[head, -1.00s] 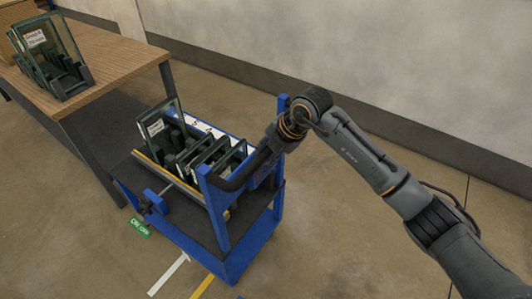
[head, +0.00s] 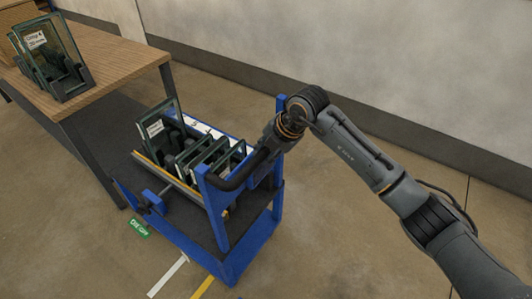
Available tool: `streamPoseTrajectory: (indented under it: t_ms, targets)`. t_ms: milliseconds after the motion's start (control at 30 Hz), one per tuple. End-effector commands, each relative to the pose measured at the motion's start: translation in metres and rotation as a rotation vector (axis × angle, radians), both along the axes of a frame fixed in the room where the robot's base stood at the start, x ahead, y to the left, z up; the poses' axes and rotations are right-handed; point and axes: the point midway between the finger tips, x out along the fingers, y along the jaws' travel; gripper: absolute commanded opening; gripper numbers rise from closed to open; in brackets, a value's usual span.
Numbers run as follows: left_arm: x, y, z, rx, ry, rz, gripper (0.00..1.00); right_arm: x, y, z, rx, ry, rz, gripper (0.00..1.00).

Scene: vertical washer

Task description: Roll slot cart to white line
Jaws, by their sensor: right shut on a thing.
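The blue slot cart (head: 228,262) stands on the floor beside the wooden table. Its upper tray holds several upright dark-framed glass panels (head: 212,156), one of them taller and bearing a white label. A black handle bar (head: 232,181) runs between two blue posts at the cart's near right end. My right gripper (head: 262,158) is shut on this handle, its fingers largely hidden by the wrist and post. The white line (head: 168,275) is on the floor at the cart's lower left, apart from the cart's visible front corner. My left gripper is out of view.
The wooden table (head: 120,62) stands at upper left with more framed panels (head: 58,62) on it. A green floor label (head: 139,228) and a yellow line (head: 203,287) lie near the cart. A wall runs behind. Floor at lower left looks clear.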

Motion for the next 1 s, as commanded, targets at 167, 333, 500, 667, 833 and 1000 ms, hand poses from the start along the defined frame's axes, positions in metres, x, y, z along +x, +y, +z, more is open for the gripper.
streamPoseTrajectory:
  t_ms: [167,333,500,667,833,1000]
  targets:
    - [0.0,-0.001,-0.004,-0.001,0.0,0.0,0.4,0.008,0.01,0.004,0.01,-0.012,-0.002,0.0]
    - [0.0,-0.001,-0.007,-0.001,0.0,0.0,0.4,0.012,0.018,0.005,0.01,-0.012,-0.002,0.0]
    - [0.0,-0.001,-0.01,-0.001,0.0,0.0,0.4,0.017,0.025,0.005,0.01,-0.012,-0.002,0.0]
    - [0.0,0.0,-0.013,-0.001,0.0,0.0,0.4,0.022,0.031,0.005,0.009,-0.012,-0.001,0.0]
    - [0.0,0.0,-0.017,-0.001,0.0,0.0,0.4,0.026,0.038,0.005,0.01,-0.012,0.0,0.0]
    - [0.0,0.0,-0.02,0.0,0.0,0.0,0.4,0.032,0.046,0.005,0.01,-0.013,-0.001,0.0]
